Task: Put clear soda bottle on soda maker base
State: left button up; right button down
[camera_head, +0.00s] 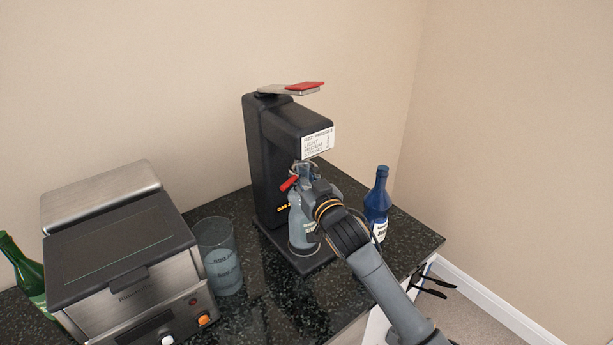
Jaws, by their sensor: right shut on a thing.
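The black soda maker (263,160) stands against the wall on a dark stone counter, with a red-tipped lever on top. Its base (305,264) sticks out at the front. The clear soda bottle (299,232) is upright at the base, below the soda maker's head; whether its bottom touches the base is hard to tell. My right gripper (306,186) is shut on the clear bottle near its neck, coming from the front right. The gripper and wrist hide part of the bottle. My left gripper is not in view.
A blue bottle (377,205) stands close to the right of my right wrist. A clear glass (219,258) stands left of the soda maker, beside a silver and black appliance (123,258). A green bottle (25,274) is at the far left. The counter's right edge is near.

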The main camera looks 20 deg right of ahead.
jog(key=shift+s+d+f, duration=0.1)
jog(key=shift+s+f, duration=0.05)
jog(key=shift+f, duration=0.3)
jog(key=c, duration=1.6)
grip_release()
jog(key=shift+f, duration=0.35)
jog(key=shift+c, duration=0.2)
jog(key=o, duration=0.5)
jog(key=shift+r, duration=0.1)
jog(key=shift+s+d+r+b, duration=0.15)
jog(key=shift+s+b, duration=0.3)
jog(key=shift+s, duration=1.55)
jog(key=shift+s+d+f+b, duration=0.1)
jog(key=shift+s+d+b, duration=0.25)
jog(key=shift+s, duration=1.7)
jog(key=shift+s+d+r+b, duration=0.1)
jog(key=shift+s+b, duration=0.4)
jog(key=shift+s, duration=1.5)
